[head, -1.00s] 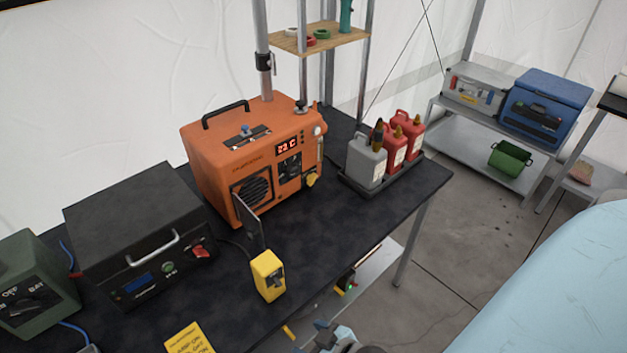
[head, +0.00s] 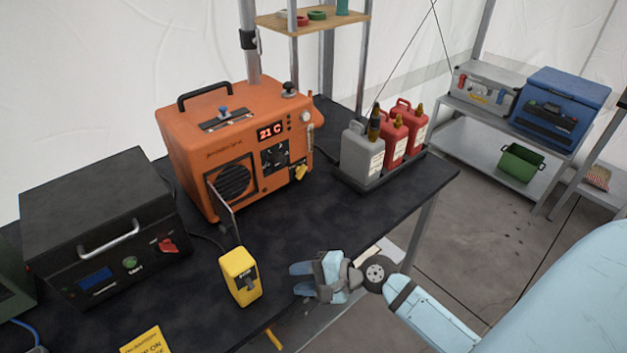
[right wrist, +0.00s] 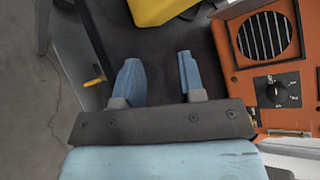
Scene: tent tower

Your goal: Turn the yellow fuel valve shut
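The small yellow fuel valve (head: 301,172) sticks out low on the front right of the orange heater (head: 205,135), beside its black dial (head: 275,156). Its exact handle angle is too small to tell. My right gripper (head: 297,278) is at the table's front edge, apart from the valve and nearer to me. In the right wrist view my right gripper (right wrist: 158,72) has its two blue fingers apart with nothing between them. The heater (right wrist: 245,85) shows at the right there, and I cannot make out the valve. My left gripper is not in view.
A yellow switch box (head: 240,277) stands on the black table (head: 330,215), left of my right gripper. A tray (head: 382,178) with grey and red canisters sits right of the heater. A black case (head: 105,225) is at the left. The table before the heater is mostly clear.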

